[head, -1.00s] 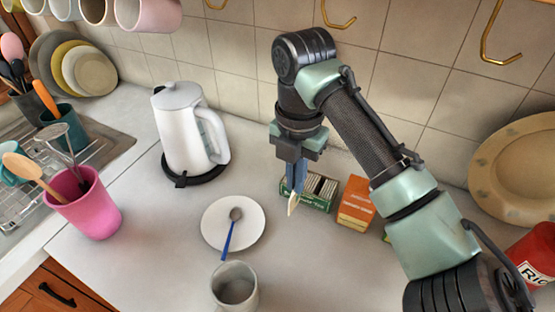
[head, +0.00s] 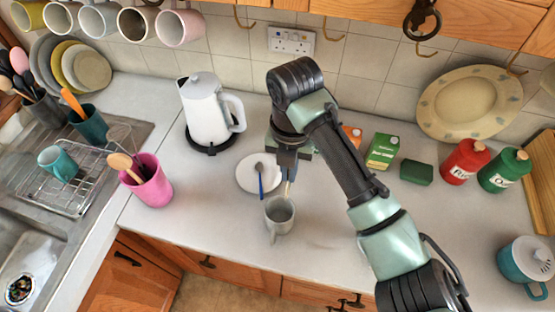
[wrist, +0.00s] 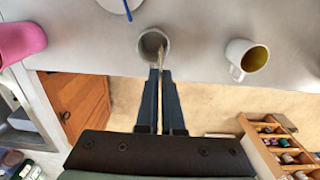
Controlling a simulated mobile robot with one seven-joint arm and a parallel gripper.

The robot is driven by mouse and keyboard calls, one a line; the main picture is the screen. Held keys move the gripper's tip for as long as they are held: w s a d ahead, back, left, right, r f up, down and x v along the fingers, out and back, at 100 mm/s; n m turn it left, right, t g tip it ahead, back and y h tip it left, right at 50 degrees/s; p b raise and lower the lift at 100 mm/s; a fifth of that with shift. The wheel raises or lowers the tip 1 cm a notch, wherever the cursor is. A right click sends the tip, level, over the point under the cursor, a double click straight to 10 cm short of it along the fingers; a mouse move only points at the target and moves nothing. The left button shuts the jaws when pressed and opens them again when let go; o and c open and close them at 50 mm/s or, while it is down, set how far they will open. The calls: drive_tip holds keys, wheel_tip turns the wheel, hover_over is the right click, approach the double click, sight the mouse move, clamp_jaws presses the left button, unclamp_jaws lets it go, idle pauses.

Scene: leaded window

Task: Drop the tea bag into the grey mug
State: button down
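The grey mug (head: 279,225) stands upright on the counter, just in front of the white saucer. It also shows in the wrist view (wrist: 143,58), beyond my fingertips. My gripper (head: 287,178) points down close to the mug's far rim. In the wrist view my gripper (wrist: 160,75) is shut on the tea bag (wrist: 161,62), a thin beige strip seen edge-on between the dark blue fingers. The tea bag also shows in the head view (head: 287,190). Its lower tip overlaps the mug's rim in the wrist view; I cannot tell its height above it.
The saucer (head: 246,182) holds a blue-handled spoon (head: 261,184). A white kettle (head: 205,112) stands behind, a pink utensil pot (head: 153,188) to the left. A white mug (wrist: 236,65) stands right of the grey mug in the wrist view. A red canister (head: 463,163) is far right.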

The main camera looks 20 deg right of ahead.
sight(288, 186)
drive_tip(key=shift+f+b, duration=2.4)
drive_tip(key=shift+f, duration=0.65)
drive_tip(key=c, duration=1)
unclamp_jaws()
drive_tip(key=shift+r, duration=0.15)
wheel_tip(288, 186, up, 13)
drive_tip(key=shift+f, duration=0.1)
